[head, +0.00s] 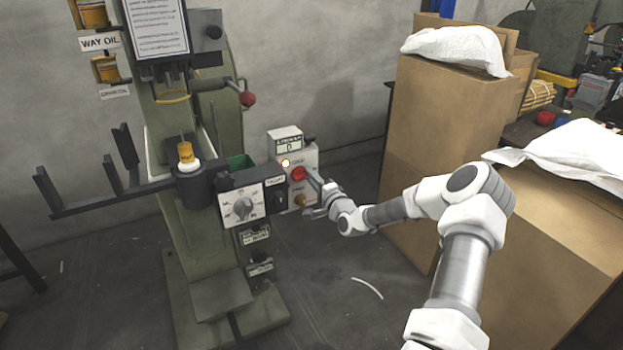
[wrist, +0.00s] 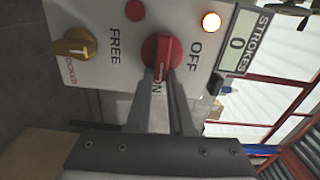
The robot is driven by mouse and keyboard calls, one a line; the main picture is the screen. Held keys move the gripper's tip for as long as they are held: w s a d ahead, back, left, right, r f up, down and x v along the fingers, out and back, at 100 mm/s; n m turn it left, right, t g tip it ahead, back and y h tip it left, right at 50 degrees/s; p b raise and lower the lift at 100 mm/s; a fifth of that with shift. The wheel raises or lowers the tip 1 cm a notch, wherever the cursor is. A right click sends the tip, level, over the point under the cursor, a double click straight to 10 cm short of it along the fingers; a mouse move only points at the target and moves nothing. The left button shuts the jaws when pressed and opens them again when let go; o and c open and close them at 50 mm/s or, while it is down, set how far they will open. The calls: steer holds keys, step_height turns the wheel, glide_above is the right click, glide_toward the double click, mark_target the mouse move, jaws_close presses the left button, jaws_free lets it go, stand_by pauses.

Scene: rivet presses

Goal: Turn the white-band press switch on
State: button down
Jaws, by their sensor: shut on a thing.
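The green press (head: 190,240) stands on the left in the head view, with a white band under a yellow part (head: 186,153) on its post. Its light control box (head: 282,160) carries a red rotary switch (head: 298,173). In the wrist view the switch (wrist: 162,52) sits between the words OFF and ON, and its white mark points towards ON. A small lamp (wrist: 211,21) beside OFF glows. My gripper (head: 314,186) reaches the box from the right. In the wrist view its fingers (wrist: 163,78) are shut on the red switch and hide part of the ON label.
A yellow knob (wrist: 75,47) marked FREE and LOCKED is beside the switch. A counter (wrist: 238,42) reads STROKES 0. A dial box (head: 242,205) sits left of the control box. Cardboard boxes (head: 440,130) stand to the right. Some floor (head: 340,260) is clear below my arm.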

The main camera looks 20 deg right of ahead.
steer(key=shift+f+m, duration=0.1)
steer(key=shift+m, duration=0.2)
stand_by(0.4)
steer(key=c, duration=0.8)
jaws_free()
steer(key=s+p, duration=0.4)
steer(key=s, duration=1.3)
steer(key=shift+s+d, duration=0.2)
steer(key=shift+d, duration=0.05)
